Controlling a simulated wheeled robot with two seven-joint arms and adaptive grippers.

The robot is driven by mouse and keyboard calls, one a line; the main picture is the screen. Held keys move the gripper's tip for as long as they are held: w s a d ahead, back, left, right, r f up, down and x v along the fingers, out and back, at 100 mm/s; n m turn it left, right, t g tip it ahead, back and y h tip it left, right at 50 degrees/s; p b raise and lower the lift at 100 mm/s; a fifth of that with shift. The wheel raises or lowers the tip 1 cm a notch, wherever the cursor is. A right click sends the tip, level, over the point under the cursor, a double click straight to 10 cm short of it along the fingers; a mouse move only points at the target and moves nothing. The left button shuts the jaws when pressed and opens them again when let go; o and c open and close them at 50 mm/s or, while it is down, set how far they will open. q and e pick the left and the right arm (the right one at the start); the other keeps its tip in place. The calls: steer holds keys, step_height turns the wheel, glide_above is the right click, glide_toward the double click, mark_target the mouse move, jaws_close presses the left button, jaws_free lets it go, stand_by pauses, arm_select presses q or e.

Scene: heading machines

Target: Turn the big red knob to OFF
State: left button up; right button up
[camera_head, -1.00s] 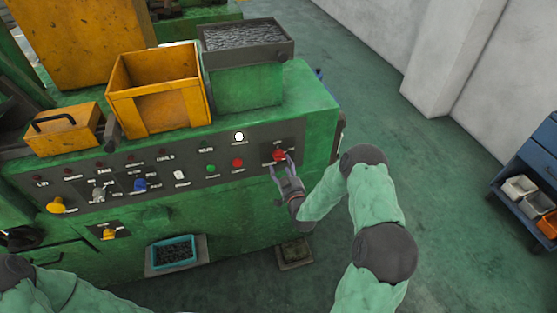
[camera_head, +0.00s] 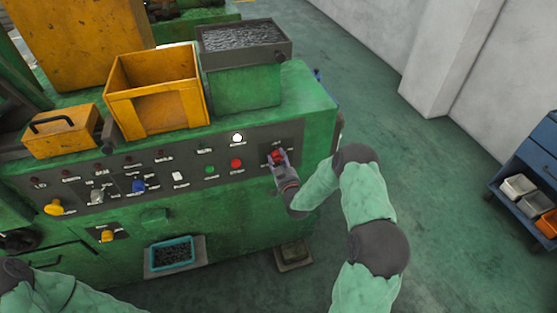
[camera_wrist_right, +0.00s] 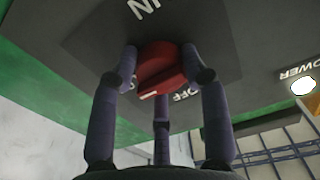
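The big red knob (camera_head: 277,156) is at the right end of the green machine's control panel. In the right wrist view the knob (camera_wrist_right: 162,68) sits on a dark plate, its pale mark toward the lower left. The letters OFF are printed just below right of it. My right gripper (camera_head: 279,161) is at the knob. In the wrist view its fingers (camera_wrist_right: 161,80) stand around the knob, two of them against its left and right sides; it looks closed on it. My left gripper is out of view; only part of my left arm shows at bottom left.
The panel also carries a red button (camera_head: 236,164), a green button (camera_head: 210,170), a blue knob (camera_head: 138,186) and a yellow knob (camera_head: 54,207). Bins stand on top of the machine. A blue tray (camera_head: 171,253) sits low in front.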

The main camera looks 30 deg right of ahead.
steer(key=shift+f, duration=0.2)
steer(key=n+b, duration=0.3)
steer(key=shift+s+f, duration=0.1)
steer(key=shift+f, duration=0.05)
steer(key=n+b, duration=0.9)
steer(key=n, duration=0.1)
steer(key=shift+n, duration=0.4)
steer(key=n+b, duration=0.2)
steer(key=shift+n, duration=0.4)
steer(key=shift+n+b, duration=0.45)
steer(key=shift+n, duration=0.15)
steer(key=shift+d+r, duration=0.1)
steer(key=shift+r, duration=0.1)
